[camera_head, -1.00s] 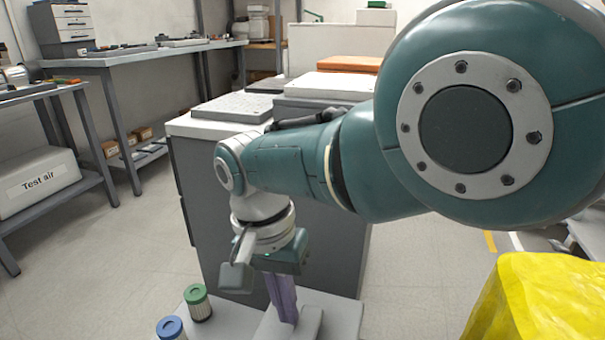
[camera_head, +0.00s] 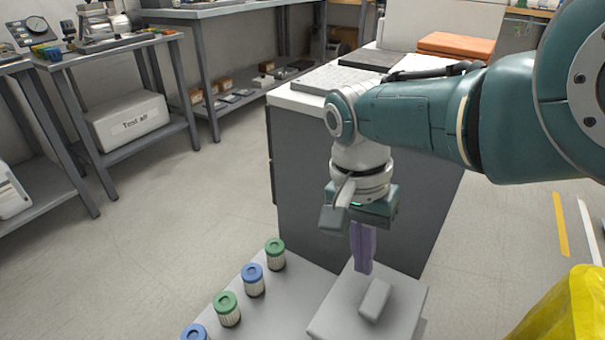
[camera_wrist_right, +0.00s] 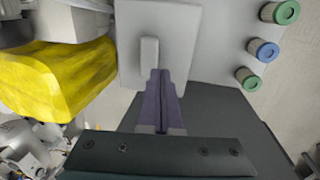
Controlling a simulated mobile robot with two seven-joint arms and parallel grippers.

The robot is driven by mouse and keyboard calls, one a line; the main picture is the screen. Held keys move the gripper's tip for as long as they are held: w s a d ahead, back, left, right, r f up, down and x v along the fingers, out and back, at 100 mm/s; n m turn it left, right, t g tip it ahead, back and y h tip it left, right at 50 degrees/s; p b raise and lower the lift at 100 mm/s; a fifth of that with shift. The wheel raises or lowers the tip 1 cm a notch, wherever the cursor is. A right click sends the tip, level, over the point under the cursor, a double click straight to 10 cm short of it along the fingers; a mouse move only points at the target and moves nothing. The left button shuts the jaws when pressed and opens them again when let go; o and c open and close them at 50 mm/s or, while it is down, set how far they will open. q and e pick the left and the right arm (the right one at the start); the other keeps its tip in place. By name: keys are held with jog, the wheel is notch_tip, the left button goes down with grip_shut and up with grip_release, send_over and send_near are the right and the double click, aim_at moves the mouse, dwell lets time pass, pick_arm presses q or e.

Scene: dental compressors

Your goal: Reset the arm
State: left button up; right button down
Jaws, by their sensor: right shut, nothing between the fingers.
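My right arm comes in from the right in the head view. Its right gripper (camera_head: 362,268) points down with purple fingers shut together and empty. It hangs over a light grey block (camera_head: 340,318) that carries a small raised grey bar (camera_head: 375,299). The fingers also show in the right wrist view (camera_wrist_right: 158,80), their tips near the bar (camera_wrist_right: 149,56); I cannot tell whether they touch it. My left gripper is not in view.
Several filter canisters with green and blue caps (camera_head: 254,280) stand in a row on a pale surface left of the block. A grey cabinet (camera_head: 310,180) stands behind the gripper. A yellow bag (camera_head: 575,310) is at the lower right. Open floor (camera_head: 180,230) lies left.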

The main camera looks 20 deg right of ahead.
jog(key=w+a+r, duration=0.3)
jog(key=w+r, duration=0.1)
jog(key=r, duration=0.3)
jog(key=s+d+r+n+t+y+p, duration=0.1)
jog(key=s+r+n+t+p, duration=0.35)
jog(key=s+r+p, duration=0.9)
jog(key=s+d+r+n+t+p, duration=0.1)
jog(key=s+r+n+p, duration=0.85)
jog(key=r+p, duration=0.6)
notch_tip(320, 180, up, 38)
jog(key=m+p, duration=0.1)
jog(key=p, duration=3.5)
jog(key=shift+s+m+p, duration=0.3)
jog(key=shift+s+p, duration=0.1)
jog(key=shift+d+f+g, duration=0.1)
jog(key=shift+g, duration=0.15)
